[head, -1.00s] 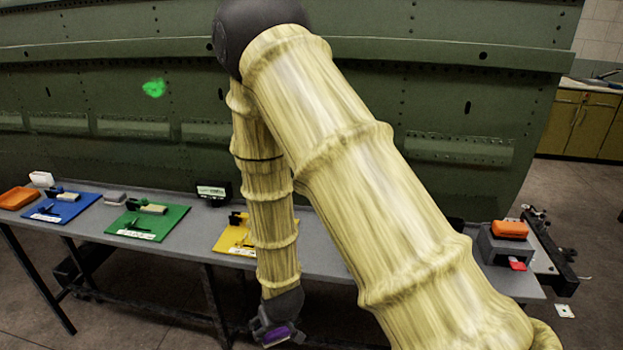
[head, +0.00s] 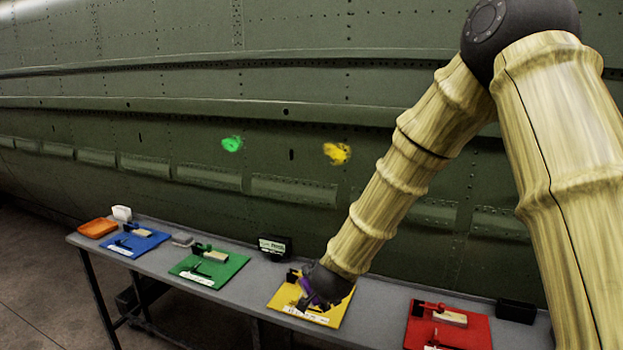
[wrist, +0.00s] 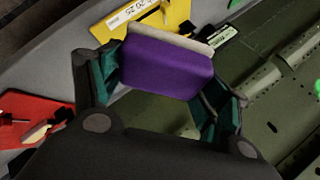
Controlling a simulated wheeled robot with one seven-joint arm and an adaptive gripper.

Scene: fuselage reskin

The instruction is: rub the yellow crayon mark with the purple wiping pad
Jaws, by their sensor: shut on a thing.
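The yellow crayon mark (head: 337,153) is a scribble on the green fuselage skin, right of the middle in the head view. The purple wiping pad (wrist: 165,68) is a purple block with a pale face, held between the fingers of my gripper (wrist: 160,88) in the wrist view. My gripper (head: 313,290) is shut on the pad, in front of the yellow board (head: 340,310) in the head view and well below the mark. The pad shows only as a small purple patch in the head view. The mark is not visible in the wrist view.
A green mark (head: 232,144) is left of the yellow one. The grey bench (head: 375,320) carries a blue board (head: 150,240), a green board (head: 225,266), a red board (head: 470,335), an orange tray (head: 97,227) and a black box (head: 275,247). The fuselage wall stands behind the bench.

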